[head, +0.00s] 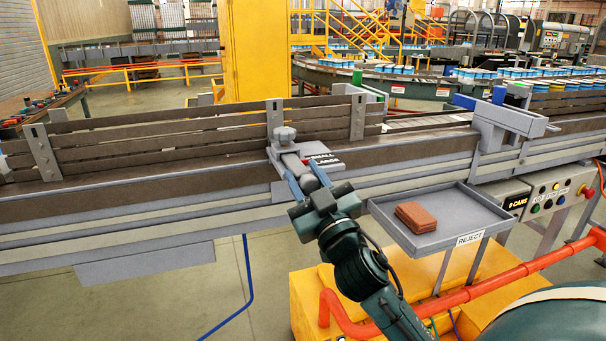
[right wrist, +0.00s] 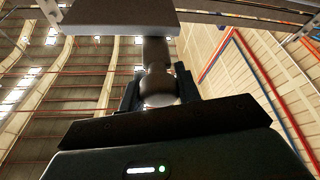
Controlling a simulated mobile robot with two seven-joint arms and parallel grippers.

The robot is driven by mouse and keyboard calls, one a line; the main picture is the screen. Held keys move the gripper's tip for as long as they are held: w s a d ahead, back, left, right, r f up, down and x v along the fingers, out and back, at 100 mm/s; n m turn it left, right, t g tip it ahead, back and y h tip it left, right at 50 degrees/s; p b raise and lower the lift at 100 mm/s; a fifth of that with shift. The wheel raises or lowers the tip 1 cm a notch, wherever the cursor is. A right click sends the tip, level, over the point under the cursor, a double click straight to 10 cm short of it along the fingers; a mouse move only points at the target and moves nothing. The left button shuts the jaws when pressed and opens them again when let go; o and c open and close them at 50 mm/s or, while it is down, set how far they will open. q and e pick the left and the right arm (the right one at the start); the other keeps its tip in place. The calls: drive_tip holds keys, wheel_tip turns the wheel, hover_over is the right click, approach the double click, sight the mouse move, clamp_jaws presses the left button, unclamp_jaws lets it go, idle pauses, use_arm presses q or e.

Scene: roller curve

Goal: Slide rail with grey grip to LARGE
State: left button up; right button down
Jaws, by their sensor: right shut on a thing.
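The guide rail (head: 210,133) of long brown slats runs along the conveyor, held by grey upright brackets. Its adjuster, with a grey knob (head: 283,134) on top, sits at the conveyor's near edge beside a plate marked SMALL and LARGE (head: 325,163). My right gripper (head: 306,179) reaches up from below, its blue fingers closed around the grip at the adjuster's near end. In the right wrist view the rounded grey grip (right wrist: 157,88) sits between the dark fingers, on a short shaft under a grey block. The fingers partly hide the grip. My left gripper is not in view.
A grey tray marked REJECT (head: 455,243) holding brown blocks (head: 416,216) stands right of my right arm. A control box with buttons (head: 550,195) is further right. An orange pipe rail (head: 440,290) crosses below. The brown belt (head: 130,187) left of the adjuster is bare.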

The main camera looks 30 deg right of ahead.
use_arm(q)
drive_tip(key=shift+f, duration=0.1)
use_arm(e)
drive_tip(key=c, duration=1.1)
unclamp_jaws()
drive_tip(key=shift+s, duration=0.1)
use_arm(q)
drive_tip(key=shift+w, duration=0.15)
use_arm(e)
drive_tip(key=shift+o, duration=0.5)
drive_tip(key=shift+s+a+f, duration=0.1)
drive_tip(key=shift+s+f, duration=0.15)
drive_tip(key=shift+s, duration=0.05)
use_arm(q)
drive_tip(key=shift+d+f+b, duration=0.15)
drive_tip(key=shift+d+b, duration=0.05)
drive_tip(key=shift+b, duration=0.35)
use_arm(e)
drive_tip(key=v, duration=1.2)
drive_tip(key=shift+s, duration=0.15)
